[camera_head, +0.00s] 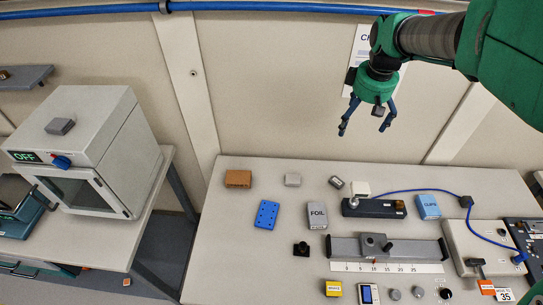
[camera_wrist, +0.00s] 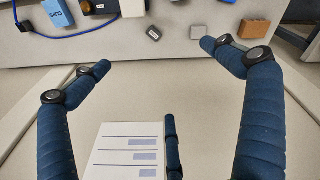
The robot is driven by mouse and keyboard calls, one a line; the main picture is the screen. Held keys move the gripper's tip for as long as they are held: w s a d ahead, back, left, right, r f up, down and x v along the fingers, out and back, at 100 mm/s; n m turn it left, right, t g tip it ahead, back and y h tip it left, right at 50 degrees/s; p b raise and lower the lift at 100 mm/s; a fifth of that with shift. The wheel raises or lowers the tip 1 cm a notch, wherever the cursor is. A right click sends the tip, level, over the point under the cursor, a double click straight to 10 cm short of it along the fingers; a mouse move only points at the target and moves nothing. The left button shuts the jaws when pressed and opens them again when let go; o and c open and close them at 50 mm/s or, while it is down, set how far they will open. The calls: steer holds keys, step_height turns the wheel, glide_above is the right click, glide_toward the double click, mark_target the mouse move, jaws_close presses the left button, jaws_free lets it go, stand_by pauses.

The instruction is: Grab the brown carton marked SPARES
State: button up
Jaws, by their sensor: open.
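A brown carton (camera_head: 238,178) lies at the back left of the long bench in the head view. It also shows near the top right of the wrist view (camera_wrist: 254,28). No marking on it is legible. My gripper (camera_head: 363,128) is open and empty, in the air before the back wall, to the right of the carton and well apart from it. In the wrist view its blue fingers (camera_wrist: 155,58) are spread wide with nothing between them.
The bench (camera_head: 215,245) holds a grey FOIL box (camera_head: 318,215), a blue plate (camera_head: 266,214), a small pale block (camera_head: 293,180) and a blue box (camera_head: 428,207). A blue cable (camera_head: 415,190) crosses its right part. A chamber (camera_head: 85,150) stands left, across a gap.

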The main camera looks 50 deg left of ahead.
steer(key=s+a+f+n, duration=0.3)
steer(key=a+f, duration=0.4)
steer(key=a, duration=0.5)
steer(key=n+g+h+p, duration=0.2)
steer(key=n+p, duration=0.1)
steer(key=n, duration=0.4)
glide_above(239, 174)
step_height(239, 174, down, 22)
steer(key=shift+w+a, duration=0.15)
steer(key=shift+a, duration=0.2)
steer(key=shift+f, duration=4.25)
steer(key=shift+f, duration=0.1)
steer(key=shift+d+f, duration=0.2)
steer(key=shift+f, duration=2.3)
